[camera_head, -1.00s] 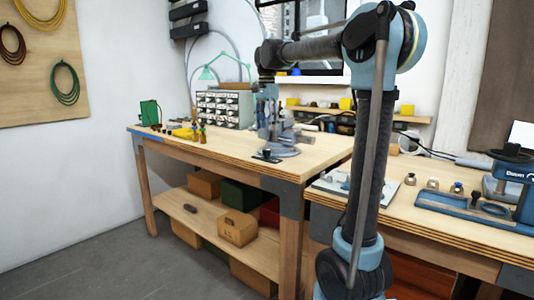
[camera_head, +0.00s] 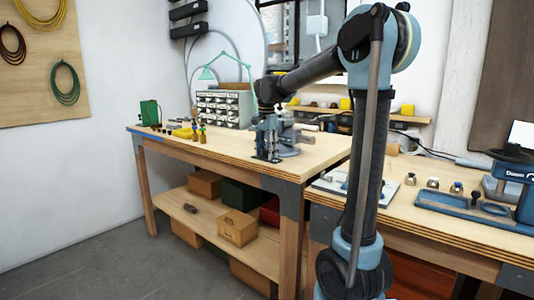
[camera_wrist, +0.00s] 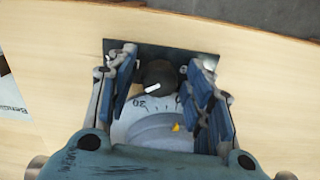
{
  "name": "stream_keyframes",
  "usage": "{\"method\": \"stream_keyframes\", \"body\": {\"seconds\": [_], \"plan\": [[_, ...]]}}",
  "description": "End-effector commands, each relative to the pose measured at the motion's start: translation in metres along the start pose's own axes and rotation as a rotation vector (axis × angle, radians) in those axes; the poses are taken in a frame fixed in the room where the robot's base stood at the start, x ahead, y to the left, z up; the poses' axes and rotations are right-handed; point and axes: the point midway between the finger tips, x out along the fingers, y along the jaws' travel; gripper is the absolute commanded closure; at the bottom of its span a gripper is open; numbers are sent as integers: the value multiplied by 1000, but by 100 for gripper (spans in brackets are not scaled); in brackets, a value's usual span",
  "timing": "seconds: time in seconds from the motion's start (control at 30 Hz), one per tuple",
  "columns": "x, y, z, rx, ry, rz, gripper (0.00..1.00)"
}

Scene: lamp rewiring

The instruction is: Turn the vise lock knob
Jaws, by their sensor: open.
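My gripper (camera_wrist: 161,66) is open, with one blue-padded finger on each side of the knob and gaps between. In the head view, my gripper (camera_head: 268,159) points down at the workbench's front edge, beside the grey-blue vise (camera_head: 289,147). My fingers hide the knob there. I cannot tell exactly how high the fingertips are relative to the knob.
The vise stands on the wooden workbench (camera_head: 225,158). A second bench (camera_head: 440,230) on the right holds a blue tool (camera_head: 515,185).

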Motion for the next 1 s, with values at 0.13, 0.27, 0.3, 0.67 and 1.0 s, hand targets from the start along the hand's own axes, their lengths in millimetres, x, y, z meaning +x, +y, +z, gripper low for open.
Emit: {"method": "stream_keyframes", "body": {"seconds": [0.13, 0.27, 0.3, 0.67, 1.0], "plan": [[0, 0, 0, 0, 0, 0, 53], [0, 0, 0, 1, 0, 0, 82], [0, 0, -1, 1, 0, 0, 91], [0, 0, -2, -18, 0, -1, 97], [0, 0, -2, -206, 1, -1, 97]]}}
